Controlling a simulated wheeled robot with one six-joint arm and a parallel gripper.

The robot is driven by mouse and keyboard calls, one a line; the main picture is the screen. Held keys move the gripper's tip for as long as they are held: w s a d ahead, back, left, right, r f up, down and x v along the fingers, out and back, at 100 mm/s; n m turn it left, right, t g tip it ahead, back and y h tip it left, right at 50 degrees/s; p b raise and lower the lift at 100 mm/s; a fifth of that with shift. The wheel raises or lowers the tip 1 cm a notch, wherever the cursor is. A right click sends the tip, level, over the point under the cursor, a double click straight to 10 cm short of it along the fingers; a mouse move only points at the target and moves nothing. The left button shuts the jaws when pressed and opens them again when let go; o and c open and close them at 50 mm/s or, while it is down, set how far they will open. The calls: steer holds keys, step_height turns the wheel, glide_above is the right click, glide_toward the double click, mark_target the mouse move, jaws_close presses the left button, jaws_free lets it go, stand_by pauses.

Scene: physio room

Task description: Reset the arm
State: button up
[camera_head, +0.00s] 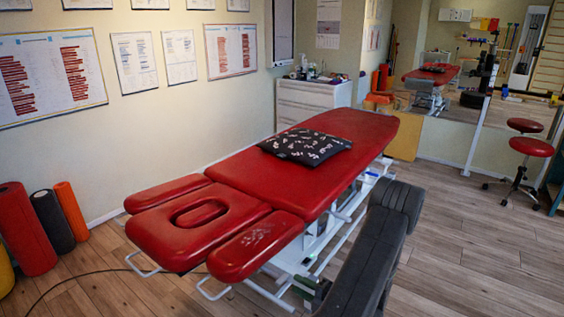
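My gripper is not in view, and no fingertips show anywhere in the head view. I cannot make out my arm for sure. A long dark grey shape (368,262) runs up from the bottom edge, right of the red treatment table, with a thicker block at its far end. I cannot tell whether it is a padded bench or something else.
A red treatment table (290,185) fills the middle, with a dark patterned pillow (304,146) on it. Foam rollers (27,228) stand at the left wall. A white drawer cabinet (312,101) stands behind. A red stool (531,147) is at right. Wooden floor (465,255) is free at right.

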mark_target(287, 278)
steer(key=x, duration=0.8)
steer(key=shift+f+n+b, duration=0.1)
steer(key=shift+n+b, duration=0.2)
steer(key=shift+n, duration=0.1)
steer(key=n+b, duration=0.1)
steer(key=n, duration=0.1)
steer(key=shift+n, duration=0.3)
steer(key=shift+r+n+b, duration=0.25)
steer(key=shift+n+b, duration=0.45)
steer(key=shift+n, duration=0.25)
steer(key=shift+r+n+b, duration=0.25)
steer(key=shift+n+b, duration=0.45)
steer(key=shift+n, duration=0.25)
